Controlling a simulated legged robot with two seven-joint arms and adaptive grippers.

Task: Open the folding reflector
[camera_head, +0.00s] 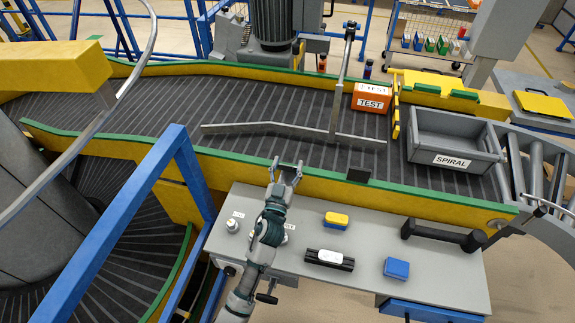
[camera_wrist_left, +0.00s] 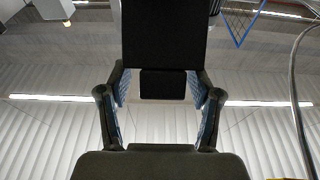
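A small dark plate (camera_head: 359,175) stands at the near green edge of the conveyor. It may be the folding reflector, but I cannot tell this for sure. My left gripper (camera_head: 286,172) is left of this plate, over the near side of the conveyor, with its fingers spread and nothing seen between them. The left wrist view also shows the gripper (camera_wrist_left: 158,92) with its blue-padded fingers apart. A dark panel (camera_wrist_left: 162,30) and a smaller dark square (camera_wrist_left: 163,84) show there; I cannot tell what they are. My right gripper is out of view.
An orange TEST box (camera_head: 371,98) and a grey SPIRAL crate (camera_head: 450,145) sit on the belt. A grey guide bar (camera_head: 270,127) crosses it. The grey bench (camera_head: 320,230) carries a yellow-blue button box (camera_head: 336,220), a blue box (camera_head: 396,268) and a dark bar handle (camera_head: 440,236).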

